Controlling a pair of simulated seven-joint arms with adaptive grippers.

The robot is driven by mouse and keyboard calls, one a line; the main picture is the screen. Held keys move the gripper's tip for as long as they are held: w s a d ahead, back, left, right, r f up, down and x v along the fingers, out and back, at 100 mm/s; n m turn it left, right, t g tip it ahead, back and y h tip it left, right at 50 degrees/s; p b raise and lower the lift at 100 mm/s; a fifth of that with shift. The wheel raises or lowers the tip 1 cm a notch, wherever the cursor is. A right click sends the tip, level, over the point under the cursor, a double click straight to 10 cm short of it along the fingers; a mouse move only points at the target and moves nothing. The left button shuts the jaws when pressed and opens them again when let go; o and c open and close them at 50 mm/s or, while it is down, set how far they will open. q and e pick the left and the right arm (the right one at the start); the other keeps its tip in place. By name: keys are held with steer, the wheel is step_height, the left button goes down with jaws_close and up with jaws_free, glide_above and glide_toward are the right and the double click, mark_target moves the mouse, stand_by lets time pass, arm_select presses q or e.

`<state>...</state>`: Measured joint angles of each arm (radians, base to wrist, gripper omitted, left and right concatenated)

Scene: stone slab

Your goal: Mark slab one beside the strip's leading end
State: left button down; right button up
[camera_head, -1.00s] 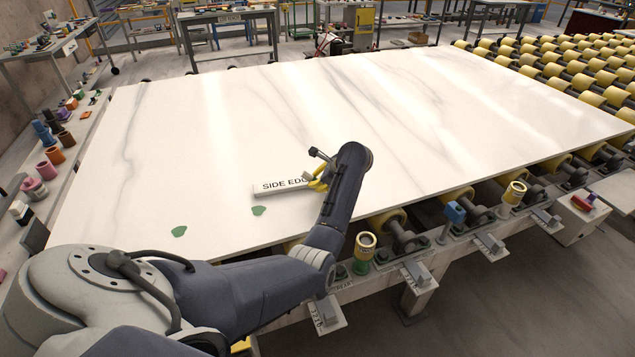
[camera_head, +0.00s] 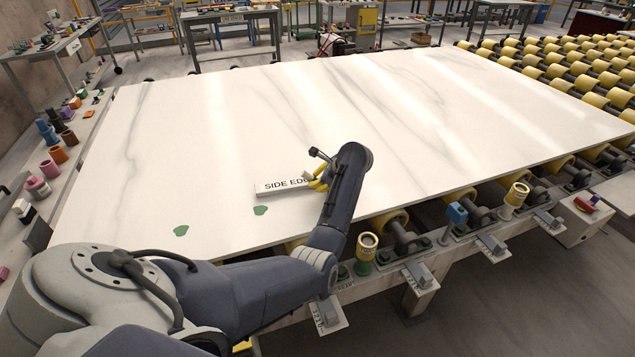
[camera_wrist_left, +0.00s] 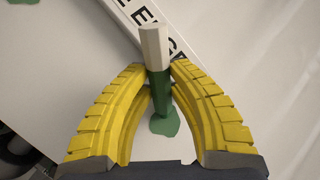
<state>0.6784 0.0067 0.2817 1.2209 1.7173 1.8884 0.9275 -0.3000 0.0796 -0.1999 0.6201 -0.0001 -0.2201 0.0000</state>
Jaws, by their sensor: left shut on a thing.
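The pale veined slab (camera_head: 400,110) lies flat on the roller bed. A white strip lettered "SIDE ED..." (camera_head: 270,189) lies on it; its right end is hidden by my arm. My left gripper (camera_head: 318,183) is at the strip's right part, low over the slab. In the left wrist view, its yellow fingers (camera_wrist_left: 163,84) are shut on a green marker with a white end (camera_wrist_left: 155,60). A green patch (camera_wrist_left: 166,124) shows on the slab below the marker; contact of the tip is hidden. Two green patches (camera_head: 181,230) (camera_head: 260,211) show left of my arm.
Yellow rollers (camera_head: 555,72) stand beyond the slab's right edge. Along the near edge are brackets, a green-and-yellow cylinder (camera_head: 366,245) and a blue block (camera_head: 457,213). A ledge with coloured pots (camera_head: 50,168) runs along the left. The slab's middle is clear.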

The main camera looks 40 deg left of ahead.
arm_select(q)
steer(key=shift+s+a, duration=0.3)
steer(key=shift+a, duration=0.25)
stand_by(1.1)
steer(key=shift+r, duration=3.5)
